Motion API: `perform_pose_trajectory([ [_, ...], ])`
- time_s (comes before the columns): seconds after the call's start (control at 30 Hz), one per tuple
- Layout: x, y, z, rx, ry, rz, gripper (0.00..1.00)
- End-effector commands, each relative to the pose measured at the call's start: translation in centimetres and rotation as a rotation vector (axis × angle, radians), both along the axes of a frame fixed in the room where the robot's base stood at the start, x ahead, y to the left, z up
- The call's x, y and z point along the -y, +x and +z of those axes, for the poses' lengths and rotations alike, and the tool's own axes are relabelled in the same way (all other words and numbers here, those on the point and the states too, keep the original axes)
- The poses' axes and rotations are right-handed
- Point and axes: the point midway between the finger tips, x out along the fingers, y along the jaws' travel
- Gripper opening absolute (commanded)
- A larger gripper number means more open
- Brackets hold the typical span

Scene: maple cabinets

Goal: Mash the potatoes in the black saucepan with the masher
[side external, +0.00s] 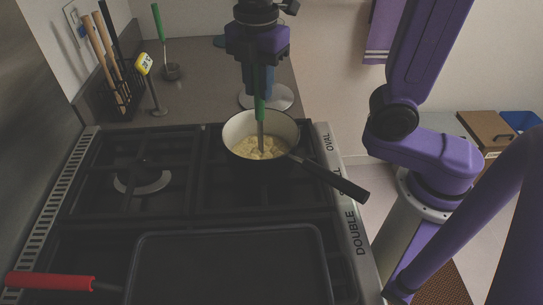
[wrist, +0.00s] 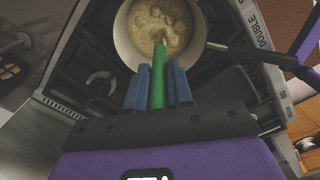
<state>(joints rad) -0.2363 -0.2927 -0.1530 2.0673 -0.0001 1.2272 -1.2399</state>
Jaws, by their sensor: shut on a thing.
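The black saucepan (side external: 228,148) has a pale inside and stands on the back right burner of the stove, its dark handle pointing to the front right. Pale yellow potatoes (side external: 248,148) lie in it; in the wrist view they look lumpy (wrist: 152,22). My gripper (side external: 259,92) is above the saucepan, pointing down, with blue fingers (wrist: 158,84) shut on the green handle of the masher (side external: 260,112). The masher stands close to upright, its metal shaft reaching into the potatoes. Its mashing head is hidden in the potatoes.
A black griddle pan (side external: 230,262) covers the front of the stove, with a red handle (side external: 50,281) at left. A utensil rack (side external: 120,92), a yellow-topped thermometer-like tool (side external: 145,64) and another green-handled utensil (side external: 158,22) stand on the counter behind. The left back burner (side external: 142,180) is empty.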

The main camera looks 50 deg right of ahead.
Motion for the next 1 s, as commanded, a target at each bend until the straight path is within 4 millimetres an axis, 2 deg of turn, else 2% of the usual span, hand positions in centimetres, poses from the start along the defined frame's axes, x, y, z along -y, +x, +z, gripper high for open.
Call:
perform_pose_trajectory([
  [0.23, 0.0, 0.0, 0.4, 0.002, 0.001, 0.0, 0.0],
  [0.7, 0.0, 0.0, 3.9, 0.002, 0.001, -0.001, 0.0],
  [1.0, 0.0, 0.0, 4.1, 0.001, 0.0, -0.001, 0.0],
])
